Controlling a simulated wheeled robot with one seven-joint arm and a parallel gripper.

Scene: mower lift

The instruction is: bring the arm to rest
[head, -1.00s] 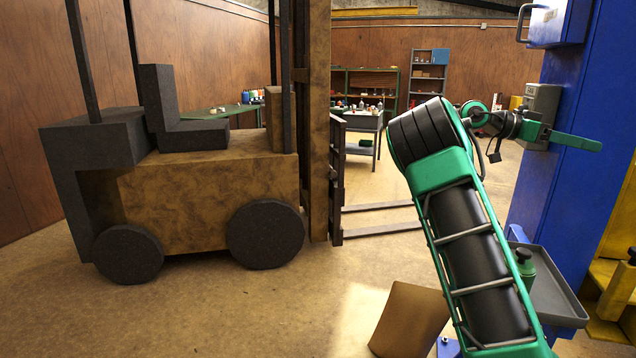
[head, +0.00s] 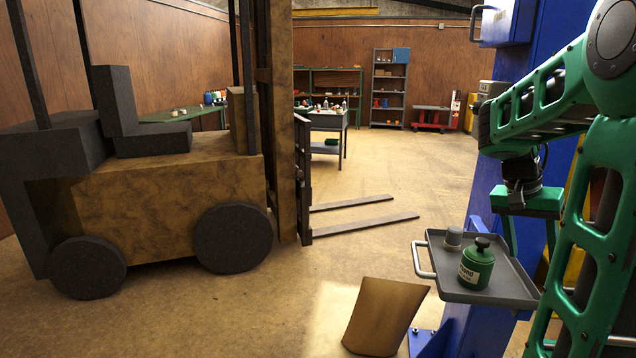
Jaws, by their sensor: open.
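My gripper (head: 530,238) is at the right of the head view, pointing down with its green fingers apart and nothing seen between them. It hangs in front of the blue post (head: 480,205), beside and a little above the back right part of the grey tray (head: 511,287). My green arm is bent and fills the right edge of the view, hiding part of the post and what is behind it. How far the fingertips are from the tray is hard to tell.
The tray holds a green canister (head: 477,267) and a small grey cup (head: 453,238). A brown tilted panel (head: 384,315) is on the floor below. A forklift (head: 170,200) stands at left, its forks (head: 365,225) low.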

